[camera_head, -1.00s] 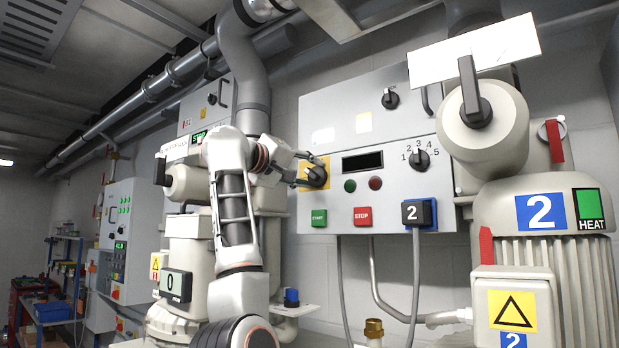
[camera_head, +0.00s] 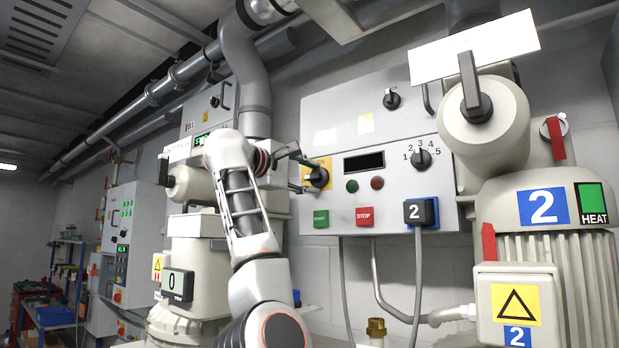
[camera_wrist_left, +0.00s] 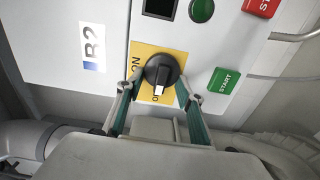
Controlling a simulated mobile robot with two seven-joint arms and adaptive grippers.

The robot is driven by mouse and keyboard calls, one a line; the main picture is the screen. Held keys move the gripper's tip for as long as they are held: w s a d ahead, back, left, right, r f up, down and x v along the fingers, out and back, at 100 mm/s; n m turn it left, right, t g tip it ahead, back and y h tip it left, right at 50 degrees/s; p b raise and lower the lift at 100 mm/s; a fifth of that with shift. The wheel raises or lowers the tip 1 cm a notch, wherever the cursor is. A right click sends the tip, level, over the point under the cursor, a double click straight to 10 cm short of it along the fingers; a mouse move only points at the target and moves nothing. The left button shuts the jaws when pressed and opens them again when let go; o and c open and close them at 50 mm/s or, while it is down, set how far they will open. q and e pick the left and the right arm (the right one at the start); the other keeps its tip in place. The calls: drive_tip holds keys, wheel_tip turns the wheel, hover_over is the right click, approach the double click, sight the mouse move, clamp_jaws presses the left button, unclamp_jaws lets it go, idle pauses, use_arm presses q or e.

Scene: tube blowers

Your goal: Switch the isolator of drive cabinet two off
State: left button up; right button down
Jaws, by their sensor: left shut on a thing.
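The isolator knob (camera_head: 318,177) is black and sits on a yellow plate (camera_wrist_left: 145,62) at the left of the grey drive cabinet (camera_head: 400,190). It also shows in the left wrist view (camera_wrist_left: 162,72). There its white mark points down the picture, toward a partly hidden label starting with "O"; the "ON" label is at the knob's left. My left gripper (camera_head: 304,175) reaches in from the left and is shut on the knob, one slim finger on each side of it in the wrist view (camera_wrist_left: 160,88). My right gripper is not in view.
Green START (camera_head: 321,217) and red STOP (camera_head: 365,216) buttons sit just below the knob.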

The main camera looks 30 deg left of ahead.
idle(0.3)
use_arm(q)
drive_tip(key=o, duration=1.1)
drive_tip(key=shift+s, duration=0.1)
drive_tip(key=s, duration=0.8)
drive_tip(key=s+a, duration=0.1)
drive_tip(key=s, duration=0.3)
drive_tip(key=shift+w, duration=0.1)
